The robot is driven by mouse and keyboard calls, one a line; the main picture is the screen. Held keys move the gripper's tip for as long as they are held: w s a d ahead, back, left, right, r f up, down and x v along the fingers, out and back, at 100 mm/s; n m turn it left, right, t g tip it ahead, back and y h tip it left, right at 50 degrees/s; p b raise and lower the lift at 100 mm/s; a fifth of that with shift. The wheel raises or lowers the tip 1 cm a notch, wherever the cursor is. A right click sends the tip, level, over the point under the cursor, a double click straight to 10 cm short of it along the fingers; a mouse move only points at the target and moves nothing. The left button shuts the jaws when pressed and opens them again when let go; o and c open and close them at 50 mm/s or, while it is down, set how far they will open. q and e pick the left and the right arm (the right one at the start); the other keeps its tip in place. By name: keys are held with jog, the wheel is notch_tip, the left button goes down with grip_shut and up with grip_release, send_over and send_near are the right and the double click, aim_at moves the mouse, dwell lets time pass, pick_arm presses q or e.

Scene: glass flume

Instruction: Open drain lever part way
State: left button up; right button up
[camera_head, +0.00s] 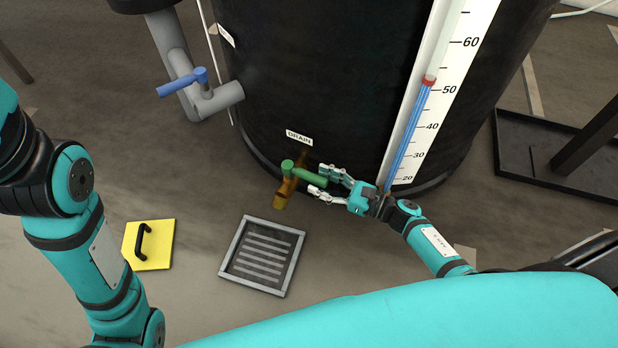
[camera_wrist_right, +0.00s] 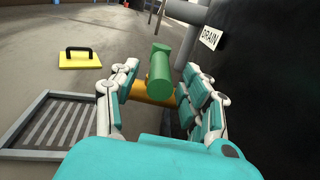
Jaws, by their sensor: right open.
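The green drain lever (camera_head: 309,180) sits on a brass drain valve (camera_head: 281,195) low on the black tank (camera_head: 320,70), under a DRAIN label (camera_head: 299,138). In the head view the lever points right, toward my right gripper (camera_head: 322,182). The right gripper is open, with its fingers on either side of the lever's end. In the right wrist view the lever (camera_wrist_right: 160,72) shows between the open fingers, end toward the camera; I cannot tell whether they touch it. The brass valve (camera_wrist_right: 152,92) shows behind it. My left arm is at the left, but its gripper is out of view.
A floor drain grate (camera_head: 233,253) lies below the valve. A yellow plate with a black handle (camera_head: 163,262) lies left of it. A blue-handled valve (camera_head: 183,82) is on the grey pipe. A level scale (camera_head: 437,110) with a blue tube runs up the tank.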

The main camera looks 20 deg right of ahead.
aim_at(297, 171)
jog(key=shift+b+x, duration=0.4)
jog(key=shift+x, duration=1.6)
grip_shut()
